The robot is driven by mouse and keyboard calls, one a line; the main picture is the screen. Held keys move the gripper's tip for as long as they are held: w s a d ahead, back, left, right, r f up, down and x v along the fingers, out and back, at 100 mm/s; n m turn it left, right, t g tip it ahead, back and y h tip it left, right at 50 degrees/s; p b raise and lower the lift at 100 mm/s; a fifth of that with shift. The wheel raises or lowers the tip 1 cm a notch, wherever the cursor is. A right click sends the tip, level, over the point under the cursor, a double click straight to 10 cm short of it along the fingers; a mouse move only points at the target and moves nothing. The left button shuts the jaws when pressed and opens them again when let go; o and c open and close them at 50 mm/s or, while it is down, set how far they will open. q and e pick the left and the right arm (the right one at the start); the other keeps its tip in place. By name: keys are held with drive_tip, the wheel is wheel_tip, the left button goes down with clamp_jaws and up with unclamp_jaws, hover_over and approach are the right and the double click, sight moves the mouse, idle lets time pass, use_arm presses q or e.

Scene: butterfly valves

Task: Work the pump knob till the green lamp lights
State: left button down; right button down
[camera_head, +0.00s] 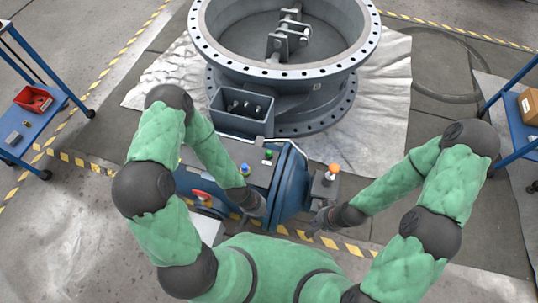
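A blue pump unit (289,187) stands in front of the big valve, with a grey top panel (228,151). On the panel are a small blue knob-like part (245,169) and a small green part (268,154); I cannot tell which is knob or lamp, or whether the green one is lit. An orange-topped part (334,168) sits on a small grey box (323,187) at the right. My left gripper (252,207) is low by the pump's near side, partly hidden by my arm. My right gripper (318,219) is below the grey box. Both are too small to read.
A large grey flanged butterfly valve (285,72) stands behind on a crinkled silver sheet (383,98). A dark open box (241,113) is in front of it. A blue trolley (50,117) with a red bin (33,99) is left, another blue trolley (516,122) right.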

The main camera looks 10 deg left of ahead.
drive_tip(key=shift+f+b, duration=0.8)
drive_tip(key=shift+f, duration=0.05)
idle(0.5)
drive_tip(key=shift+r, duration=0.1)
idle(0.5)
wheel_tip(320, 180, up, 10)
drive_tip(key=p, duration=1)
drive_tip(key=shift+f, duration=0.35)
idle(0.6)
wheel_tip(320, 180, down, 6)
drive_tip(key=b, duration=0.6)
drive_tip(key=shift+b, duration=0.3)
idle(0.7)
drive_tip(key=shift+f, duration=0.2)
drive_tip(key=shift+f+b, duration=0.3)
drive_tip(key=shift+b, duration=0.15)
drive_tip(key=shift+f+b, duration=0.55)
idle(0.5)
